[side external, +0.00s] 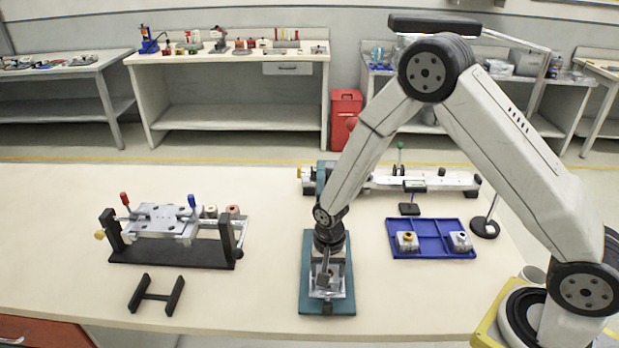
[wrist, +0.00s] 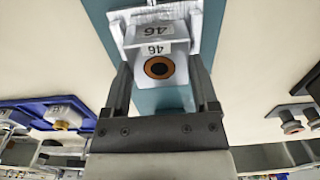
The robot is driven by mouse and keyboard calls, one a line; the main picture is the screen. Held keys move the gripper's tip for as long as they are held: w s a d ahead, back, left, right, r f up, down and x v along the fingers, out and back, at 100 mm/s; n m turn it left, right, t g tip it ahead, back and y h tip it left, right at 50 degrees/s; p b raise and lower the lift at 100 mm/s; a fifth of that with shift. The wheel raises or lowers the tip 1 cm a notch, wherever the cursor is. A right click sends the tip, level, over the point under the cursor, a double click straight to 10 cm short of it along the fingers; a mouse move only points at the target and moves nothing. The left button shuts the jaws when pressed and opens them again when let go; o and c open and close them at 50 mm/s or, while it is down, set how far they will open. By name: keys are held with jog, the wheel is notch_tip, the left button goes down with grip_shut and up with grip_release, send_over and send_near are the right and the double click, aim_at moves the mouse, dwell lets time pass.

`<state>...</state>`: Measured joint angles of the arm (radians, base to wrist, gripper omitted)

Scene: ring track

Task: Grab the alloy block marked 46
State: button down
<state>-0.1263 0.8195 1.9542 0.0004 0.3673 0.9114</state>
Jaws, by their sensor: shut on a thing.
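The alloy block marked 46 (wrist: 153,69) is a pale metal block with an orange-ringed dark hole and a 46 label. In the wrist view my gripper (wrist: 158,88) has one finger on each side of it and is shut on it. The block sits at a metal holder that also carries a 46 label (wrist: 154,30), on a teal plate (side external: 343,301). I cannot tell if the block is clear of the holder. In the side external view my gripper (side external: 323,279) points down over this plate and largely hides the block.
A blue divided tray (side external: 431,251) to the right holds two similar blocks (side external: 407,241), (side external: 460,241). A rail device (side external: 425,183) lies behind. A clamp fixture (side external: 168,222) and a black H-shaped stand (side external: 156,296) are at left. Bare table lies between the fixture and plate.

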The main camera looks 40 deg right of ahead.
jog(key=shift+r, duration=0.2)
jog(key=shift+r, duration=0.45)
jog(key=s+d+r, duration=0.1)
jog(key=s+r, duration=1)
jog(key=s, duration=0.3)
jog(key=shift+d+r, duration=0.2)
jog(key=shift+r, duration=0.2)
jog(key=shift+w, duration=0.1)
